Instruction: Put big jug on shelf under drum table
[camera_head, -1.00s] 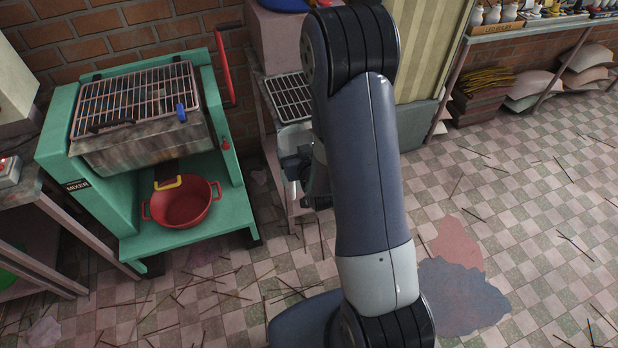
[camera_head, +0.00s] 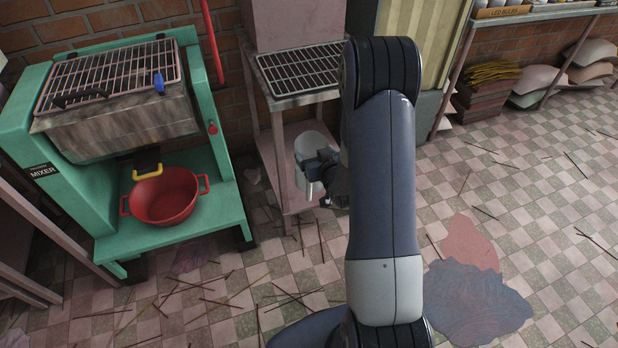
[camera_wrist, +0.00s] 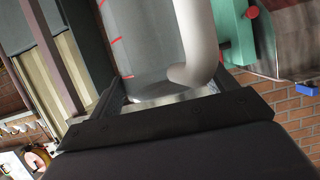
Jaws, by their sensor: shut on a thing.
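The big jug (camera_head: 312,143) is pale grey and translucent. The wrist view shows its wall (camera_wrist: 148,45) with red marks and a thick white handle (camera_wrist: 196,45). My gripper (camera_head: 324,172) is shut on the jug, which stands between the fingers in the wrist view (camera_wrist: 172,95). In the head view the jug appears upright, below the top of a pinkish table with a dark wire rack (camera_head: 300,68). That table's low shelf (camera_head: 300,203) lies behind or under the jug. I cannot tell whether the jug touches it. My arm hides the table's right side.
A green mixer stand (camera_head: 225,200) with a red pot (camera_head: 165,196) is on the left. A pinkish block (camera_head: 295,22) sits on the rack table. A long table with sacks (camera_head: 590,72) below stands at back right. Thin sticks lie scattered on the open tiled floor.

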